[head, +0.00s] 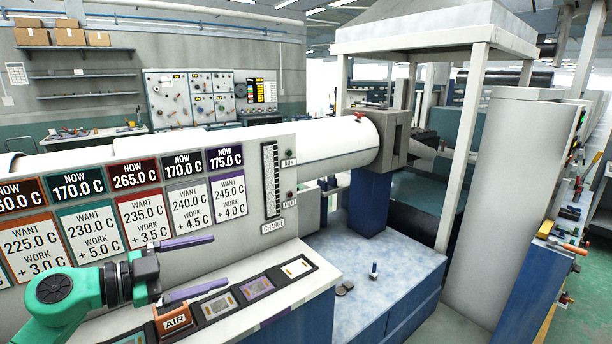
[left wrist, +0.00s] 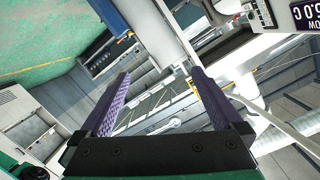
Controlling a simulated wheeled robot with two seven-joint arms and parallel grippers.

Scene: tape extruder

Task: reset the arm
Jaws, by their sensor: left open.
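My left arm (head: 68,298), green with a black wrist, comes in from the lower left of the head view. My left gripper (head: 219,261) is open, with its two purple fingers spread one above the other and pointing right. It is in front of the display panel and above the ledge with the coloured tiles. In the left wrist view the open gripper (left wrist: 161,74) has nothing between its purple fingers. My right arm and right gripper are not in view.
The display panel (head: 229,159) carries NOW and WANT temperature cards. An orange AIR block (head: 173,321) stands on the ledge below the gripper, close to the lower finger. A white barrel (head: 340,137) runs behind the panel. The blue-topped bench (head: 400,255) to the right is mostly clear.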

